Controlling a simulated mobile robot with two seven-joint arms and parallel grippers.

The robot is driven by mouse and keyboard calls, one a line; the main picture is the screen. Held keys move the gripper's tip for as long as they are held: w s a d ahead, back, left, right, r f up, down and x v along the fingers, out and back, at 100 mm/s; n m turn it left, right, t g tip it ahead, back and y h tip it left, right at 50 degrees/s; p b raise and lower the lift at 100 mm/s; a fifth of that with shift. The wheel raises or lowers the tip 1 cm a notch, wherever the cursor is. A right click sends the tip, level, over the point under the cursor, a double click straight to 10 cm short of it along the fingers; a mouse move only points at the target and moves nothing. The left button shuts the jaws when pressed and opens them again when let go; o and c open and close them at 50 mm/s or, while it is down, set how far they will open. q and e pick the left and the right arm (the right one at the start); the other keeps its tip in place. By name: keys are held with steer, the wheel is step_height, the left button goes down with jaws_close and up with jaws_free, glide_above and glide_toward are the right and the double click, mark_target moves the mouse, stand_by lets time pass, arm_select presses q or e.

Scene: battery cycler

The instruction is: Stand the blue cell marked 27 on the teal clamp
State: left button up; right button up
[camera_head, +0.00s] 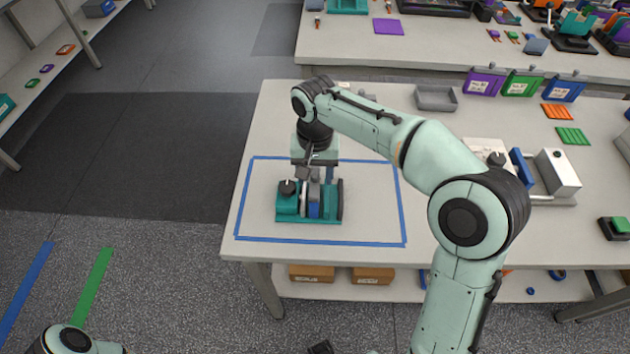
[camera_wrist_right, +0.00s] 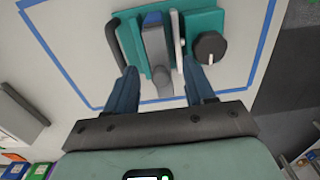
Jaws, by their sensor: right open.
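The teal clamp (camera_head: 293,208) stands on the near table inside a blue tape outline. It also fills the top of the right wrist view (camera_wrist_right: 205,22). A narrow upright piece, blue in front (camera_head: 314,210) and grey on top, stands in the middle of the clamp. Its grey part shows in the wrist view (camera_wrist_right: 156,50). No number is readable on it, so I cannot tell if it is the cell marked 27. My right gripper (camera_head: 314,176) points down over the clamp, open, with its fingers (camera_wrist_right: 161,70) either side of the grey part. My left gripper is out of view.
A white device with a blue plate (camera_head: 522,172) stands to the right. Labelled purple (camera_head: 485,82), green (camera_head: 521,84) and blue (camera_head: 564,88) items stand along the back edge, beside a grey tray (camera_head: 435,98). The table around the clamp is clear.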

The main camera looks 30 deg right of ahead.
step_height(320, 180, up, 7)
steer(key=shift+r+p, duration=0.15)
steer(key=shift+p, duration=0.55)
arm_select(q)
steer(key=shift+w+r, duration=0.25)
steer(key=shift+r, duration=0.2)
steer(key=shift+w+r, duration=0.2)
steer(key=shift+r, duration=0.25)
